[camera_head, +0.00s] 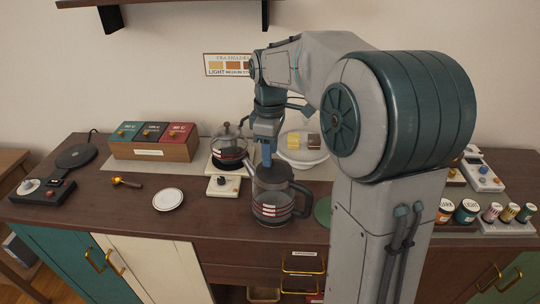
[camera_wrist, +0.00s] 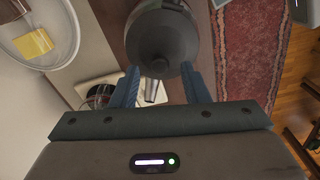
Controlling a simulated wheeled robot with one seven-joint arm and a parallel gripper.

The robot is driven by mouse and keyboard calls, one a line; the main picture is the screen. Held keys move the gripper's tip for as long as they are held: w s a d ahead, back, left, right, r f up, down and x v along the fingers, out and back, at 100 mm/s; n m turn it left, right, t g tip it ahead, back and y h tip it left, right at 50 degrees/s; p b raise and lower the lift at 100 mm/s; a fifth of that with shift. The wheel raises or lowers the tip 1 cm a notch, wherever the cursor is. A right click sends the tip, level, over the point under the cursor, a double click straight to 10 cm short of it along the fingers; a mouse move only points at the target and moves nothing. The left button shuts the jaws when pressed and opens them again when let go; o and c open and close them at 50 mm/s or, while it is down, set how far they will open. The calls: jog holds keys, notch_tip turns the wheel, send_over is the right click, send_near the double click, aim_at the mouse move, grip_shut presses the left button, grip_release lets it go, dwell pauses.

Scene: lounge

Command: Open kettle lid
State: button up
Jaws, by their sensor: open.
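The kettle (camera_head: 272,211) is a glass jug with dark red and white bands, a dark handle at its right and a spout at its upper left. It stands upright near the front edge of the counter. In the wrist view its round dark grey lid (camera_wrist: 162,34) shows at top centre, seemingly seated on the kettle. My gripper (camera_head: 267,163) points down just above the kettle. In the wrist view my gripper (camera_wrist: 160,75) is open, its two blue fingers apart with nothing clasped between them. Contact with the lid cannot be told.
A glass teapot (camera_head: 228,150) stands close behind, left of the kettle, near a small white scale (camera_head: 222,187). A white plate (camera_head: 168,199) and a wooden box of packets (camera_head: 150,149) are farther left. A clear-covered dish (camera_head: 303,157) is behind. Jars (camera_head: 466,211) stand at right.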

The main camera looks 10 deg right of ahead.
jog(key=shift+f, duration=0.95)
jog(key=shift+c, duration=0.2)
grip_shut()
